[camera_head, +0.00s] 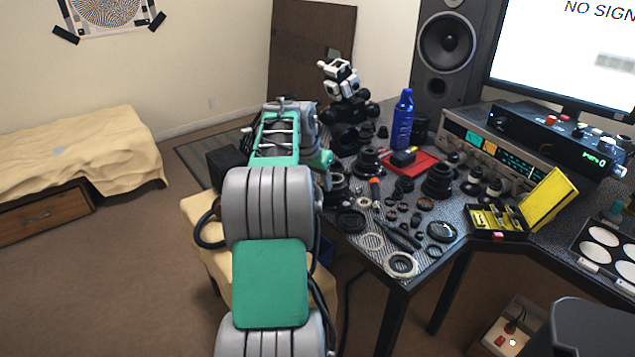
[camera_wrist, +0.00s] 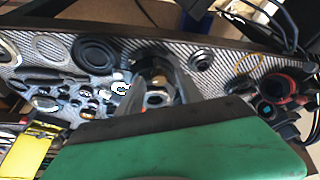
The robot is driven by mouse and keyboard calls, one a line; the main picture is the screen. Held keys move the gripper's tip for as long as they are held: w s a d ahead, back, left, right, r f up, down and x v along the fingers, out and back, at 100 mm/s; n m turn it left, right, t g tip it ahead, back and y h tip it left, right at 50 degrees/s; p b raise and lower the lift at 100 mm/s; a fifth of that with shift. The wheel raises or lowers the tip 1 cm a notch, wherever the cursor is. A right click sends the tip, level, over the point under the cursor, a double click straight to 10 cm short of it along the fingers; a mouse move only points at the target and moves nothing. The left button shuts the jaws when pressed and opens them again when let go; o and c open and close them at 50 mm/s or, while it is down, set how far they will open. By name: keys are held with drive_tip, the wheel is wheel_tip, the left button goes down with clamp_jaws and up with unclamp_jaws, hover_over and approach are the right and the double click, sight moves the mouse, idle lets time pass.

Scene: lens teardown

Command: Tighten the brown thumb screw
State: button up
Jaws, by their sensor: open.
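My gripper (camera_wrist: 160,92) shows in the wrist view with its two dark fingers apart. A small round part with a pale metallic ring (camera_wrist: 156,98) shows between the fingers, below a dark cylindrical piece (camera_wrist: 153,66). I cannot tell whether the fingers touch either one. I cannot make out the brown thumb screw for certain in either view; it may be hidden or too small. In the head view, my arm reaches to the left end of the desk, and my gripper cannot be made out there.
The patterned desk (camera_head: 372,243) is crowded with lens parts, rings and tools. A blue bottle (camera_head: 402,122), a red tray (camera_head: 423,163) and an open yellow case (camera_head: 548,200) stand among them. A black-and-white device (camera_head: 341,80) stands at the back. Open floor lies left.

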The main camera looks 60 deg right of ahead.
drive_tip(key=shift+r, duration=0.1)
clamp_jaws()
idle(0.3)
drive_tip(key=shift+w+r+m+g+p, duration=0.15)
drive_tip(key=shift+r+m+g+p, duration=0.35)
drive_tip(key=shift+p, duration=0.75)
drive_tip(key=shift+m+p, duration=0.6)
drive_tip(key=shift+p, duration=0.15)
drive_tip(key=shift+w+f+m+g+p, duration=0.1)
drive_tip(key=shift+f+m+g+p, duration=0.2)
drive_tip(key=shift+m+p, duration=0.6)
drive_tip(key=shift+f, duration=0.15)
